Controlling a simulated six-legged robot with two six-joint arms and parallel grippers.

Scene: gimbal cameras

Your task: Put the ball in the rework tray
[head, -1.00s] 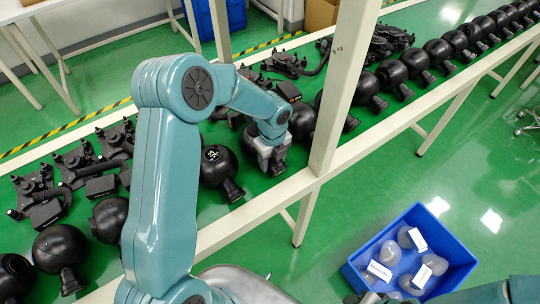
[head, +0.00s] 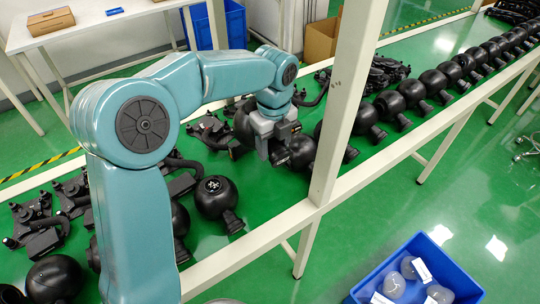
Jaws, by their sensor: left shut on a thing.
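A blue tray (head: 452,274) is on the right, below bench level and cut off by the bottom edge. It holds several clear rounded pieces, some with white labels. My right gripper is out of view.
Black balls (head: 213,196) line the bench, with black bracket-like parts (head: 37,222) behind them. A cream upright post (head: 346,100) and the bench's front rail (head: 250,240) stand between the held ball and the tray. Green floor is clear around the tray.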

